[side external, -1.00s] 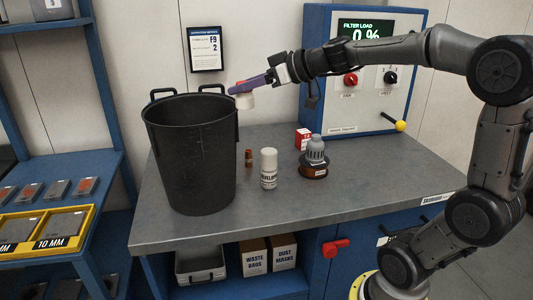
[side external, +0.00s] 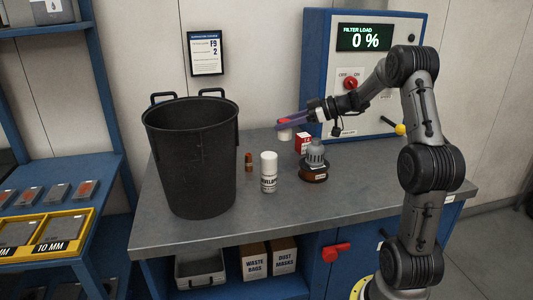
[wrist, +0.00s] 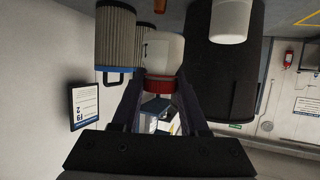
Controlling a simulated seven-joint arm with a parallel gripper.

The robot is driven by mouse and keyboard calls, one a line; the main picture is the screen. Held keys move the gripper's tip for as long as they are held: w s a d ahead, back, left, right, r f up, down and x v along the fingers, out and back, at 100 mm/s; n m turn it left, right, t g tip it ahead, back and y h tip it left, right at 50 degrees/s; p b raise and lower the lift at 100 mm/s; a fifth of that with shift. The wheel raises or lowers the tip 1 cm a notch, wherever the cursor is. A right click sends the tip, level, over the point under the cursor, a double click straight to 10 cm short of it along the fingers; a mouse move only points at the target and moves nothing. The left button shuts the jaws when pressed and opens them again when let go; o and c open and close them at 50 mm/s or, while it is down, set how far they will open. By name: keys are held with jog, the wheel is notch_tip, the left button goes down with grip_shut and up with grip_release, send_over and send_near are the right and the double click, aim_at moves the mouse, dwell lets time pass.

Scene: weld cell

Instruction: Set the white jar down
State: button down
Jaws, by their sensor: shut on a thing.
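The white jar (side external: 285,135) has a red lid (side external: 284,122) and hangs upright in the side external view, right of the black bin and toward the back of the bench (side external: 365,195). My gripper (side external: 287,122) is shut on it at the lid. In the wrist view the jar (wrist: 163,50) and its red lid show between the two fingers of my gripper (wrist: 160,88). The jar appears to be above the bench top; how high is hard to tell.
The tall black bin (side external: 190,165) stands left. The right front bench is clear.

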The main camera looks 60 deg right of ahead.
jog(key=w+d+f, duration=0.2)
jog(key=w+f, duration=0.1)
jog(key=w+d+f, duration=0.2)
jog(key=w+f, duration=0.1)
jog(key=w, duration=0.1)
jog(key=w+d+f, duration=0.3)
jog(key=w, duration=0.1)
jog(key=shift+d, duration=0.1)
jog(key=shift+w+d+f, duration=0.1)
jog(key=shift+f, duration=1.8)
jog(key=shift+f, duration=0.1)
jog(key=shift+c, duration=2.1)
grip_release()
